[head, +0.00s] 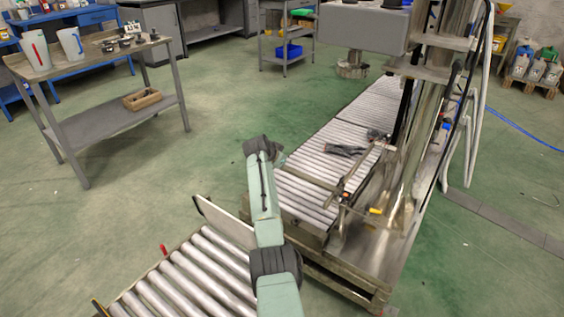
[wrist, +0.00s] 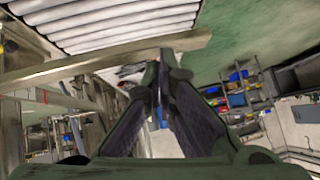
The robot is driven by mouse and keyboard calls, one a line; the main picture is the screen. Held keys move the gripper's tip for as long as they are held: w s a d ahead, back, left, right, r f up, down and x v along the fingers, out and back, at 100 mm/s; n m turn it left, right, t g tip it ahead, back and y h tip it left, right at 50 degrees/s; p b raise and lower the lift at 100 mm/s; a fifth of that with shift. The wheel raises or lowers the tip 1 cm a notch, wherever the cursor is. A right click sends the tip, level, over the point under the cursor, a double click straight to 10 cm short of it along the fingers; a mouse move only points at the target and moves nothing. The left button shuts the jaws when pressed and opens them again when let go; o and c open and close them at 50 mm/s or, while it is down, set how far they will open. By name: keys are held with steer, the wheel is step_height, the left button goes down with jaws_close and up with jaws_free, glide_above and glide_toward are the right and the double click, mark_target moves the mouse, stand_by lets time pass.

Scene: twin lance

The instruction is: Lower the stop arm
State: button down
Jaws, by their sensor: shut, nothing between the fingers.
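A thin bar (head: 357,174) with a dark clamp slants up over the rollers of the far conveyor, beside the metal column. A pale flat board (head: 225,220) stands upright across the end of the near rollers. I cannot tell for sure which of these is the stop arm. My gripper (wrist: 166,60) is shut and empty, its dark fingers side by side in the wrist view. A brownish beam (wrist: 90,68) crosses behind the fingertips; I cannot tell whether they touch it. In the head view my gripper is mostly hidden behind my wrist.
The near rollers (head: 200,270) and far rollers (head: 300,195) form a conveyor line. A dark grey object (head: 345,150) lies on the far rollers. The metal column (head: 410,130) rises at right. A workbench (head: 110,103) stands at left, with open green floor between.

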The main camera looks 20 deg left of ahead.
steer(key=shift+s, duration=0.1)
stand_by(0.4)
steer(key=v, duration=1.2)
